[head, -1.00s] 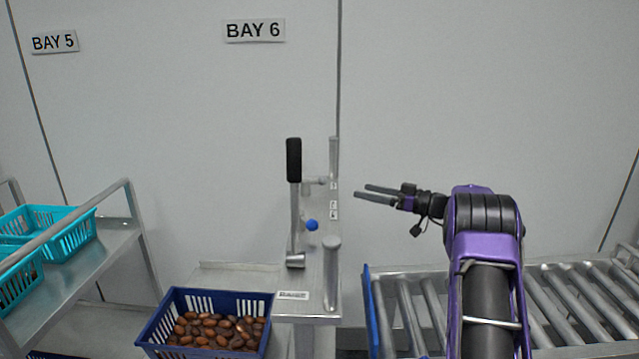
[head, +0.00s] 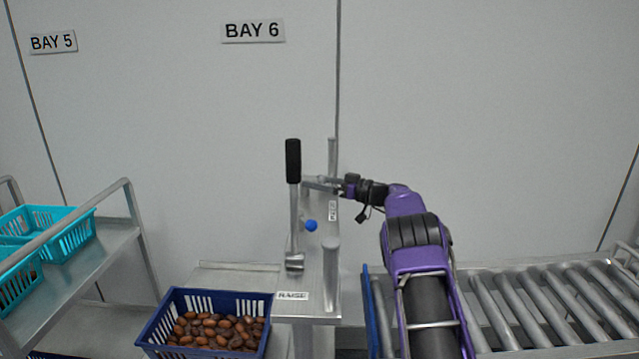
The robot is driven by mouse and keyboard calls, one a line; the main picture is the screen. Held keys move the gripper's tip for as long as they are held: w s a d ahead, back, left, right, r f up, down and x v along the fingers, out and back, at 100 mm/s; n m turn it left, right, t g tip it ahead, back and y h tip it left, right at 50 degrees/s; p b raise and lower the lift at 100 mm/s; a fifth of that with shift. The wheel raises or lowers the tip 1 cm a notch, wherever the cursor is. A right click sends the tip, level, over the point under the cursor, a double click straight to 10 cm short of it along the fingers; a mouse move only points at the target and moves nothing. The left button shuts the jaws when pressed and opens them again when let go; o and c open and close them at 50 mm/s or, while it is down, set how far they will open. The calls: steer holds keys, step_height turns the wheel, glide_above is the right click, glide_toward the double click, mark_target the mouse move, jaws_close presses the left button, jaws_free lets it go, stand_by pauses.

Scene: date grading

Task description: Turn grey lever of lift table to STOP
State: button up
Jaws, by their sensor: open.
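The lift table's narrow metal control panel (head: 312,262) stands in the middle of the head view. A tall lever with a black grip (head: 293,160) on a grey rod (head: 294,222) stands upright at its left edge, above a label that seems to read RAISE (head: 292,296). A small grey lever-like part sits at the panel's far end, now mostly covered by my gripper. My gripper (head: 310,184) is open, its fingers pointing left over that part, just right of the black-gripped lever. I cannot tell whether they touch it. No STOP mark is readable.
A blue ball knob (head: 311,225) and a thick grey post (head: 331,262) stand on the panel. A blue crate of dates (head: 152,335) is at lower left. A roller conveyor (head: 530,310) is at right, and a trolley with teal baskets (head: 75,222) at left.

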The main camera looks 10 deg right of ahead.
steer(key=shift+r, duration=0.1)
steer(key=c, duration=1.2)
steer(key=shift+d, duration=0.1)
